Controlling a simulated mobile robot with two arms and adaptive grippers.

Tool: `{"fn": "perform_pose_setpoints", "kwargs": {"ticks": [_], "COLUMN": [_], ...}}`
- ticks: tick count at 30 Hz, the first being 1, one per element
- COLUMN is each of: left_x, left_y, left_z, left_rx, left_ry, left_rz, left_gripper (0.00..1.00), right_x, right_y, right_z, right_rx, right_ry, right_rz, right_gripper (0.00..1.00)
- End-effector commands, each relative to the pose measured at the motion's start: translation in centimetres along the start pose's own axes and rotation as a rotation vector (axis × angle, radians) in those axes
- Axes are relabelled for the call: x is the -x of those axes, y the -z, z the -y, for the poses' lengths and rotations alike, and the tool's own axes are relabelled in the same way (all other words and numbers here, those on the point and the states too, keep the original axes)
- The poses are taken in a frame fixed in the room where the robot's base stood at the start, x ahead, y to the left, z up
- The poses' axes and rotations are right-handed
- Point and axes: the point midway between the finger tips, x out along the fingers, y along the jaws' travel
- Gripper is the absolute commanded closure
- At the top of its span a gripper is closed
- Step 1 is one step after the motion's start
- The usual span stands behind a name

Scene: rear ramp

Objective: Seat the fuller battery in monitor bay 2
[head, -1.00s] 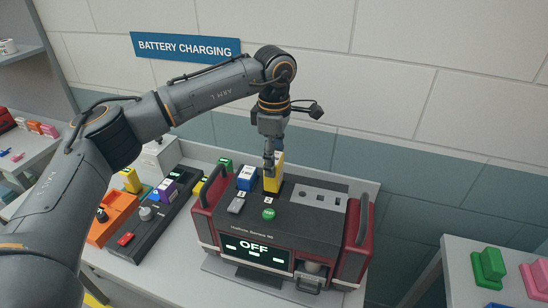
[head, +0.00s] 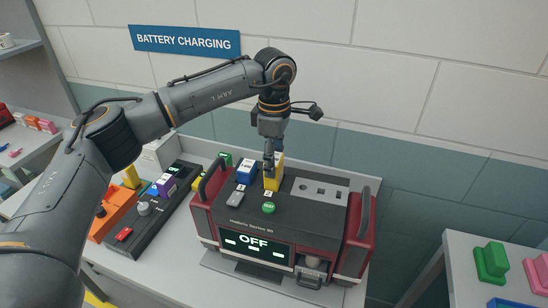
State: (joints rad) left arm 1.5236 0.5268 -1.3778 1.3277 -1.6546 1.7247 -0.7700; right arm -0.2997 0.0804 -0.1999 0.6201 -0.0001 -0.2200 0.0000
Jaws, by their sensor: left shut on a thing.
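The dark red and black monitor (head: 290,213) stands on the bench, and its screen (head: 254,243) reads OFF. A blue battery (head: 246,171) stands upright in the left bay on its top. A yellow battery (head: 275,181) stands upright just right of it, at the bay behind label 2. My left gripper (head: 269,166) is above the monitor, shut on the yellow battery's upper part. The gripper hides part of the battery. I cannot tell how deep its lower end sits. My right gripper is not in view.
A black charger strip (head: 140,225) with several coloured batteries lies left of the monitor, beside an orange unit (head: 110,218). A green button (head: 268,207) is on the monitor's top. A side table (head: 470,262) at right holds green and pink blocks.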

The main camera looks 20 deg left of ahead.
Motion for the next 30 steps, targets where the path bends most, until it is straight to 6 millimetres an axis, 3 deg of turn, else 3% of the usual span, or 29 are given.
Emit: {"fn": "perform_pose_setpoints", "kwargs": {"ticks": [30], "left_x": [-2.6], "left_y": [0.0], "left_z": [0.0], "left_rx": [0.0], "left_ry": [-0.001], "left_rz": [0.0], "left_gripper": [1.0], "right_x": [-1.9], "right_y": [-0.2], "right_z": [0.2], "right_rx": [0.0], "right_ry": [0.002], "right_rz": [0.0], "right_gripper": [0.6]}}
